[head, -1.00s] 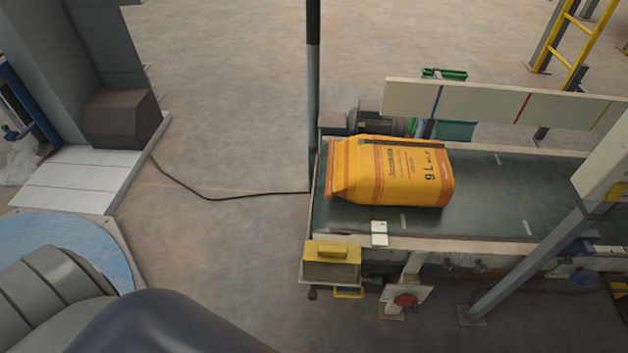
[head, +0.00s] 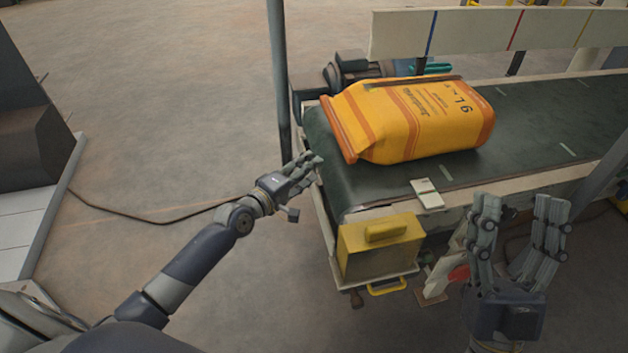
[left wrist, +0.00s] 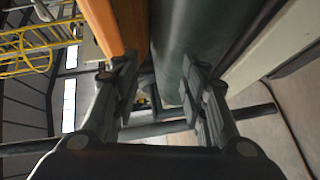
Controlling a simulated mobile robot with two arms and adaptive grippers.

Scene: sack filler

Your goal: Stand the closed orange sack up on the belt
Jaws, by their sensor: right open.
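The closed orange sack (head: 410,118) lies on its side on the dark green belt (head: 545,108), near the belt's left end. Its flat closed end faces left and its print faces up. My left gripper (head: 308,165) is at the left end of the belt, just short of the sack's closed end. In the left wrist view my left gripper (left wrist: 158,92) is open and empty, with the orange sack (left wrist: 98,22) ahead at upper left and the belt (left wrist: 178,45) beside it. My right gripper (head: 522,205) is open and empty, in front of the conveyor's near side.
A yellow box (head: 380,250) hangs at the conveyor's near left corner. A grey post (head: 278,70) stands close by the belt's left end. A pale guard board (head: 480,32) runs along the far side. The belt right of the sack is clear.

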